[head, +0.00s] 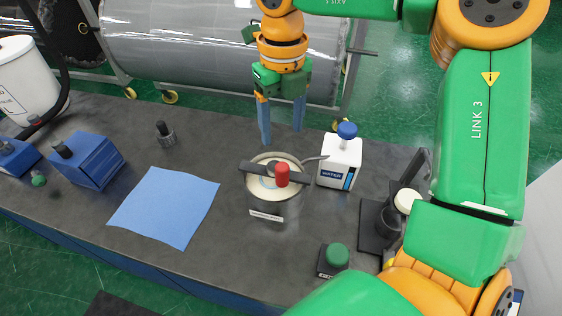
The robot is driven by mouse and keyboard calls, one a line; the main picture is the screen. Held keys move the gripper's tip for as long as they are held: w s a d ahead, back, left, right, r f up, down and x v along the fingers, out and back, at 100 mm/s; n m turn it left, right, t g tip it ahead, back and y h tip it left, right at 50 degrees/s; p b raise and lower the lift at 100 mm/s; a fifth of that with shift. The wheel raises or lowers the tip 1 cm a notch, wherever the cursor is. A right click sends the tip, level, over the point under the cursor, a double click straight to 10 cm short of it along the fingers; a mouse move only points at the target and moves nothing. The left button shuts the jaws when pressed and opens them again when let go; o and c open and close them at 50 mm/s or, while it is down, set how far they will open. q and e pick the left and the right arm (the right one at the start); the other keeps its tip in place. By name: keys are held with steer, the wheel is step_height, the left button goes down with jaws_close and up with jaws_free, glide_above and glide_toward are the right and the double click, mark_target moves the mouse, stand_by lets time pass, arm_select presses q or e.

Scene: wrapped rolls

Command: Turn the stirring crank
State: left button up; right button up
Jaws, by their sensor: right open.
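A metal pot (262,208) with a pale label stands near the middle of the dark table. The stirring crank (262,170) is a dark bar lying across the pot's top, with an upright red knob (282,174) on its right part. My right gripper (281,130) points down from above, behind the pot as seen here. Its two blue fingers are apart with nothing between them, and they look clear of the knob and the bar. My left gripper is not in view.
A white water bottle (340,160) with a blue cap stands close right of the pot. A green button (335,255) is in front, and a black stand (378,225) is at the right. A blue cloth (165,207) lies left, with blue boxes (92,160) beyond it.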

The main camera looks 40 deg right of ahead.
steer(key=b, duration=0.4)
glide_above(282, 166)
step_height(282, 166, down, 5)
steer(key=shift+s+f, duration=0.1)
step_height(282, 166, down, 6)
steer(key=shift+r+p, duration=0.1)
steer(key=shift+p, duration=0.55)
steer(key=shift+f, duration=0.55)
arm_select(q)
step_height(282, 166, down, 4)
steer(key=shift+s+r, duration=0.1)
arm_select(e)
jaws_close()
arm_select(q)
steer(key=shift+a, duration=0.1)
